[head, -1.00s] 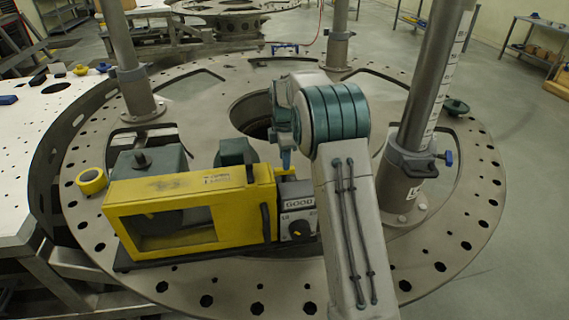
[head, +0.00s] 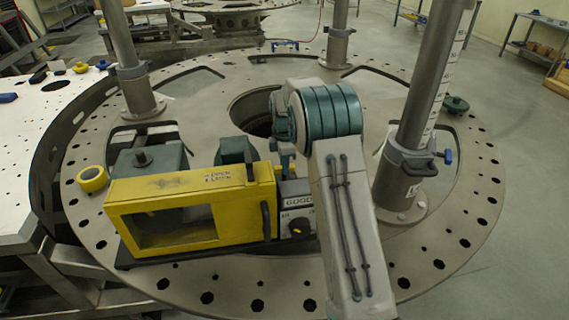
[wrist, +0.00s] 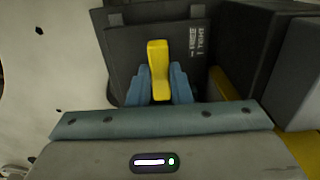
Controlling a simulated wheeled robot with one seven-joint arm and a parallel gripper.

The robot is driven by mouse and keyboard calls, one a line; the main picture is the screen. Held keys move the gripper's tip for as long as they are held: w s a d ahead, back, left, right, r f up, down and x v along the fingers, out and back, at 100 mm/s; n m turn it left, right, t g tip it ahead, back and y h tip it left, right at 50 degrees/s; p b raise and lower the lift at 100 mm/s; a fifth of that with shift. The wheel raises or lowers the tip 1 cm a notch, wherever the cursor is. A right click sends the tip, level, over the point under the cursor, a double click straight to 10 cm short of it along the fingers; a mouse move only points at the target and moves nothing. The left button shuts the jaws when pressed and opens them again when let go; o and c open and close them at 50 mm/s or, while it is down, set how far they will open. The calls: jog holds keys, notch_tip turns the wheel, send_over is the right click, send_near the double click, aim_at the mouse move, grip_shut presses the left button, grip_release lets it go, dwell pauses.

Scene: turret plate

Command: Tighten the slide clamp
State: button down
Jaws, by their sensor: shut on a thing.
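The slide clamp shows in the wrist view as an upright yellow lever (wrist: 158,68) in front of a dark plate (wrist: 188,50) with small white lettering, partly readable as "TIGHT". My gripper (wrist: 159,84) has its blue fingers on both sides of the lever and is shut on it. In the head view my gripper (head: 285,158) is low behind the right end of the yellow-framed machine (head: 150,193).
The machine stands on a round, holed turret plate (head: 440,225). A thick post (head: 425,100) rises close to the right of my arm, and another post (head: 128,60) stands at the back left. A yellow tape roll (head: 92,178) lies left of the machine.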

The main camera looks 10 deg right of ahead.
jog(key=shift+m, duration=0.3)
jog(key=m+b, duration=0.1)
jog(key=m, duration=0.2)
jog(key=shift+m, duration=0.3)
jog(key=m+b, duration=0.1)
jog(key=m, duration=0.3)
jog(key=shift+m, duration=0.3)
jog(key=m, duration=0.4)
jog(key=shift+r, duration=0.1)
jog(key=m, duration=0.5)
jog(key=shift+b, duration=0.4)
jog(key=c, duration=1.3)
grip_release()
jog(key=shift+r, duration=0.1)
